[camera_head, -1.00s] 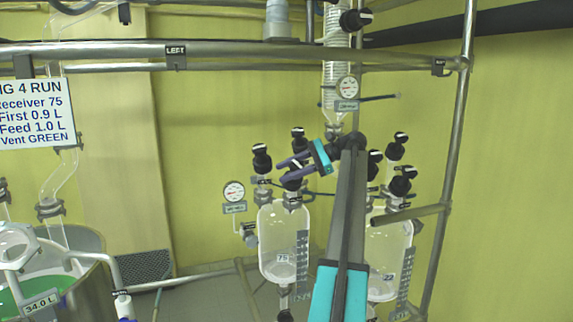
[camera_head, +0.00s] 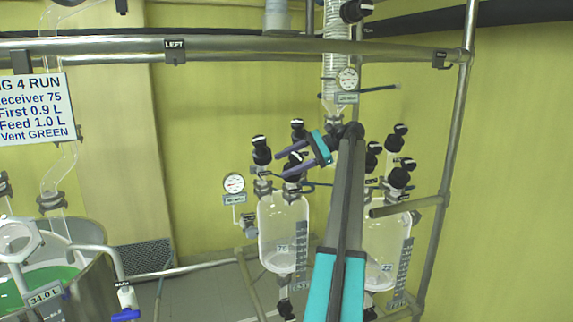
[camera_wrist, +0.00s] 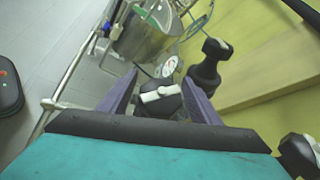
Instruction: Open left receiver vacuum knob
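The left receiver (camera_head: 284,235) is a clear glass vessel marked 75 with several black knobs on top. My gripper (camera_head: 281,166) is at these knobs, with its purple fingers on either side of the front one (camera_head: 293,160). In the wrist view this black knob (camera_wrist: 161,102) with a white bar handle sits between the two fingers. The fingers look spread, with small gaps beside the knob; contact cannot be told. Another black knob (camera_head: 261,150) stands to the left and a third (camera_head: 298,129) behind. Which one is labelled vacuum cannot be read.
A round gauge (camera_head: 234,183) hangs left of the receiver. A second receiver (camera_head: 386,250) with black knobs stands to the right, partly behind my arm. Metal rails (camera_head: 230,50) cross above. A steel pot (camera_head: 90,290) with green liquid is at lower left.

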